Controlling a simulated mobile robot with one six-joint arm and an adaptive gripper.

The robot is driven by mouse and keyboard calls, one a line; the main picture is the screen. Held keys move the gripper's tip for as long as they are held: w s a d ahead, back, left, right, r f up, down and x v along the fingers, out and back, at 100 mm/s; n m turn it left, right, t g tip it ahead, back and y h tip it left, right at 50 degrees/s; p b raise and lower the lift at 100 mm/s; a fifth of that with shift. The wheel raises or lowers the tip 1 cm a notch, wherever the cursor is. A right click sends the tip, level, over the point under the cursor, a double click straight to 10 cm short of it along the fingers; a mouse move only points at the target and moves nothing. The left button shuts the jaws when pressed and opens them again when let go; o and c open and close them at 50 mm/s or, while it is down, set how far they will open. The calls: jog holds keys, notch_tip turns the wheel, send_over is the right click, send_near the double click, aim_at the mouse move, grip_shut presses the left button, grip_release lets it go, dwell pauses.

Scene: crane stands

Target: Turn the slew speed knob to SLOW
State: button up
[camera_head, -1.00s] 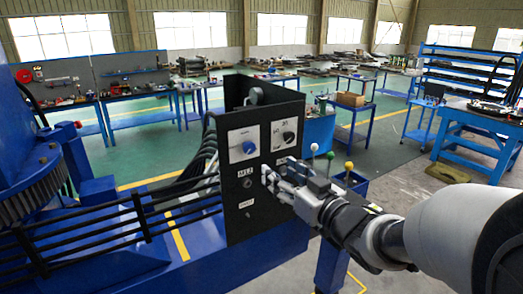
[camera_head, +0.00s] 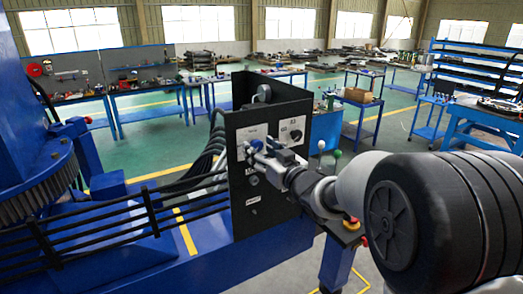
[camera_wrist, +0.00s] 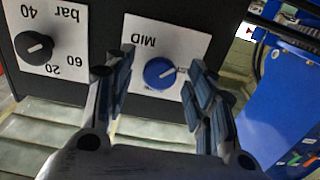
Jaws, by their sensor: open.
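The blue knob (camera_wrist: 158,72) sits on a white plate (camera_wrist: 140,28) marked MID in the wrist view, where the lettering appears upside down. Its light pointer line aims right in that view, away from MID. Other lettering below the knob is too small to read. In the head view the knob (camera_head: 257,144) is partly covered by my gripper (camera_head: 258,158). My gripper is open, its fingers on either side of the knob in the wrist view. I cannot tell whether they touch it.
A black knob (camera_wrist: 34,46) on a bar-scale plate is beside the blue knob. The black panel (camera_head: 240,215) has further controls lower down.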

jog(key=c, duration=1)
jog(key=shift+c, duration=0.2)
